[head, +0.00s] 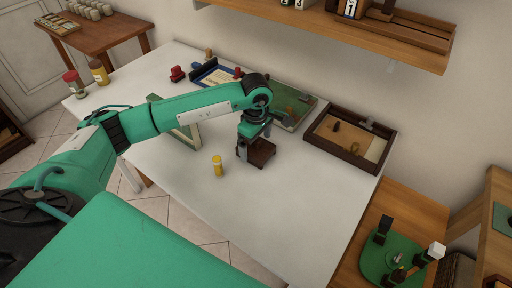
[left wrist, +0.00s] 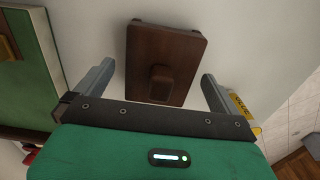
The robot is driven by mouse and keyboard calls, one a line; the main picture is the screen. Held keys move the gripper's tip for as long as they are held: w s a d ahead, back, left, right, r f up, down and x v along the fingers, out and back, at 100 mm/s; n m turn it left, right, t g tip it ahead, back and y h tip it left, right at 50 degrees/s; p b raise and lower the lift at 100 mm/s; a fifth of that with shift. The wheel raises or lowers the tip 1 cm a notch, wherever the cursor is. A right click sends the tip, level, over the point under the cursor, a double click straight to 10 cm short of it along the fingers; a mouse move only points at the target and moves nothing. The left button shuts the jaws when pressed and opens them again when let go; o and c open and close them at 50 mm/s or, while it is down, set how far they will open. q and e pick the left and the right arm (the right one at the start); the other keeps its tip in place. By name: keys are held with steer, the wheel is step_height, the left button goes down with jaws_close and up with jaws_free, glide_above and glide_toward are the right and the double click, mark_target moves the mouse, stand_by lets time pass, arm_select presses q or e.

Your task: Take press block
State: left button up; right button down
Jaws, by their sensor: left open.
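The press block (head: 263,155) is a dark brown wooden block on the white table. In the left wrist view the press block (left wrist: 138,55) shows as a flat rectangular plate with a raised knob (left wrist: 160,80) facing the camera. My left gripper (head: 254,146) is over the block, pointing down, and hides part of it in the head view. In the left wrist view my left gripper (left wrist: 156,82) is open, with one finger on each side of the knob and clear space between. My right gripper does not show.
A yellow bottle (head: 217,167) stands close left of the block. Behind are a green board (head: 292,105) and a dark wooden tray (head: 376,165). A wall shelf (head: 375,38) hangs above. The table's front right is clear.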

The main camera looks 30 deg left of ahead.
arm_select(q)
steer(key=shift+f, duration=0.65)
steer(key=c, duration=1.2)
steer(key=shift+o, duration=0.2)
steer(key=shift+r, duration=0.1)
